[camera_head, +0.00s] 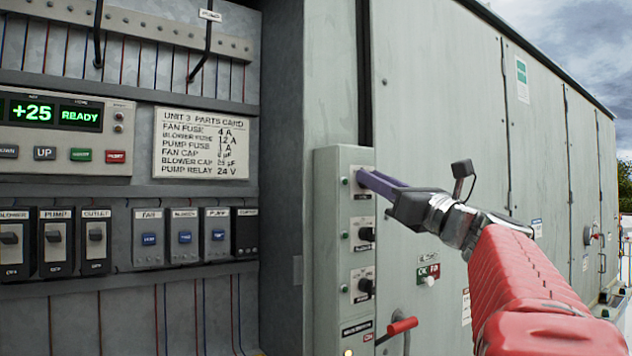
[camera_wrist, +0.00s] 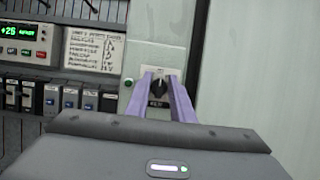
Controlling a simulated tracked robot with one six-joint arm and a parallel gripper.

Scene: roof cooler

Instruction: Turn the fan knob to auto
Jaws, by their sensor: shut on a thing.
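A narrow grey control box (camera_head: 328,230) carries a column of three black knobs, each with a small green lamp to its left. The top knob (camera_wrist: 157,88) sits between my gripper's two purple fingers in the wrist view; its labels are too small to read, so I cannot confirm that it is the fan knob or read its setting. My gripper (camera_head: 365,178) reaches in from the right and is shut on this knob. In the head view the fingers hide the knob. The middle knob (camera_head: 366,234) and bottom knob (camera_head: 365,286) are below it, clear of the gripper.
An open cabinet on the left holds a READY display (camera_head: 55,112), a parts card (camera_head: 200,143) and rows of switches (camera_head: 55,240). Pale green panels (camera_head: 450,120) run along the right, behind my arm.

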